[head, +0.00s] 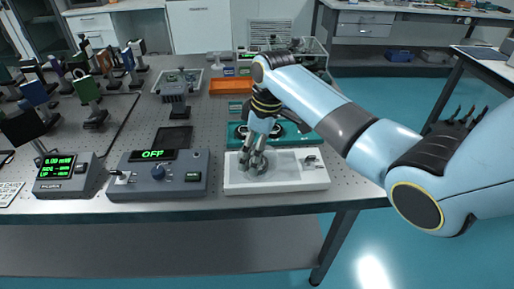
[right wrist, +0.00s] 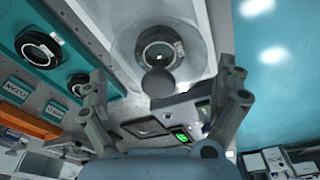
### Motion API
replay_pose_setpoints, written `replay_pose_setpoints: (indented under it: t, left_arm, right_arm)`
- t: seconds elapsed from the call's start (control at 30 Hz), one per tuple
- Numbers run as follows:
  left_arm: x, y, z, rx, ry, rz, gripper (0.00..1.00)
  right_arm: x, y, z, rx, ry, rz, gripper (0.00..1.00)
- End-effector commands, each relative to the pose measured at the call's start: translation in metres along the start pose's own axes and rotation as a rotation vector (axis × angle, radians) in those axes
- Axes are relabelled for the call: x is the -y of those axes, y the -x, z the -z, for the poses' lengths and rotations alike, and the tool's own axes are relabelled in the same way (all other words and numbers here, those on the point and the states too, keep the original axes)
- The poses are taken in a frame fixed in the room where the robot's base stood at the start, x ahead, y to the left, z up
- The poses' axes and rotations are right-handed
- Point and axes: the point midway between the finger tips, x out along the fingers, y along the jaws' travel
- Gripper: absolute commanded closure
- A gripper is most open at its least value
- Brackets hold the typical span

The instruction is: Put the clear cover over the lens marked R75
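My right gripper (head: 254,164) points down over the left part of a white tray (head: 288,184). The right wrist view shows its fingers (right wrist: 164,92) spread apart, with a dark round knob (right wrist: 158,82) between them and touching neither. The knob belongs to a clear round cover (right wrist: 124,42). Through the cover I see a dark-ringed lens (right wrist: 160,50) with a small label too small to read; I cannot tell whether the cover encloses it. A small ringed item (head: 312,162) shows at the tray's right. Two more dark-ringed lenses (right wrist: 40,48) (right wrist: 78,84) sit on a teal mat (right wrist: 12,22).
A control box reading OFF (head: 158,178) and a power meter (head: 66,176) stand left of the tray. An orange bin (head: 232,86) lies behind the mat. Optical mounts (head: 88,92) crowd the table's left. The table's front edge is just before the tray.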

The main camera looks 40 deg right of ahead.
Motion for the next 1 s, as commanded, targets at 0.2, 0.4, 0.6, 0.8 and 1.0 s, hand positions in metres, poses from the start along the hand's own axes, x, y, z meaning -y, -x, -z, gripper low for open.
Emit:
replay_pose_setpoints:
  t: [0.2,0.4,0.6,0.8,1.0]
  left_arm:
    - [0.000,0.000,-0.001,0.001,0.000,0.000,1.00]
    - [0.000,0.000,-0.001,0.001,0.000,0.000,1.00]
    - [0.000,-0.002,-0.001,0.002,0.000,0.000,1.00]
    - [0.000,-0.005,-0.002,0.002,0.000,0.000,1.00]
    - [0.000,-0.006,-0.002,0.001,0.000,0.000,1.00]
  right_arm:
    - [0.000,0.002,0.001,-0.001,0.000,-0.001,0.00]
    - [-0.001,0.028,0.003,-0.003,0.001,-0.004,0.00]
    - [-0.001,0.075,0.003,-0.003,0.001,-0.004,0.00]
    - [-0.001,0.114,0.002,-0.002,0.000,-0.003,0.00]
    - [-0.001,0.131,0.002,-0.001,0.000,-0.001,0.00]
